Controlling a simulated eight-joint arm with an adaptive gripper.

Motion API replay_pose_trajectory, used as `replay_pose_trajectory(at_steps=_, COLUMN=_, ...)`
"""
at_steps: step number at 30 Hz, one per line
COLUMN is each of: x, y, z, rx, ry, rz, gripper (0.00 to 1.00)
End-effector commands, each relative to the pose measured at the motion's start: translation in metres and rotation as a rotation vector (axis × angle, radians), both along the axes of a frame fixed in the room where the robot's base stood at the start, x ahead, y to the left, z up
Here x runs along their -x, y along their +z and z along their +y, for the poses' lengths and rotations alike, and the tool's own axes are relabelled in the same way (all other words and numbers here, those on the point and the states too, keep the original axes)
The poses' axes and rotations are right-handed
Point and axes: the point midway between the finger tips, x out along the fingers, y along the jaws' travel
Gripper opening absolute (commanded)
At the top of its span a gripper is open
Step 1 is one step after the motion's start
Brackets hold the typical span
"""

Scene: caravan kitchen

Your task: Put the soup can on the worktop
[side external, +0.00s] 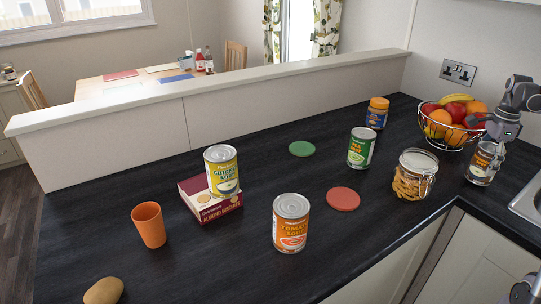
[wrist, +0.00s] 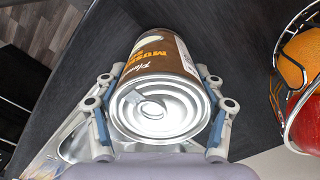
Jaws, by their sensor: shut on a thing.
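My gripper (wrist: 160,115) is shut on a brown-labelled soup can (wrist: 160,55), with one finger on each side near its ringed lid. The label reads partly "MUSH". In the side external view the same can (side external: 482,165) is upright at the right, between the glass jar and the sink, with my gripper (side external: 497,140) at its top. I cannot tell whether its base touches the dark worktop (side external: 170,265). Other soup cans are in view: a tomato one (side external: 290,225), a green pea one (side external: 361,148), and a chicken one (side external: 222,172) standing on a biscuit box (side external: 208,208).
An orange cup (side external: 149,225), red disc (side external: 343,199) and green disc (side external: 302,149) lie farther left.

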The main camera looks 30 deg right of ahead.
Motion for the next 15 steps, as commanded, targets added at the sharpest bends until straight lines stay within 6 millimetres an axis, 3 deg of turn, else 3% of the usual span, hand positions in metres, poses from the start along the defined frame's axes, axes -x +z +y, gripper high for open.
replay_pose_trajectory(at_steps=4, x=-0.0001, y=-0.0125, z=-0.0001, rx=0.0, ry=0.0, rz=0.0, gripper=0.17)
replay_pose_trajectory(at_steps=15, x=0.0, y=-0.0156, z=0.0, rx=0.0, ry=0.0, rz=0.0, gripper=0.17)
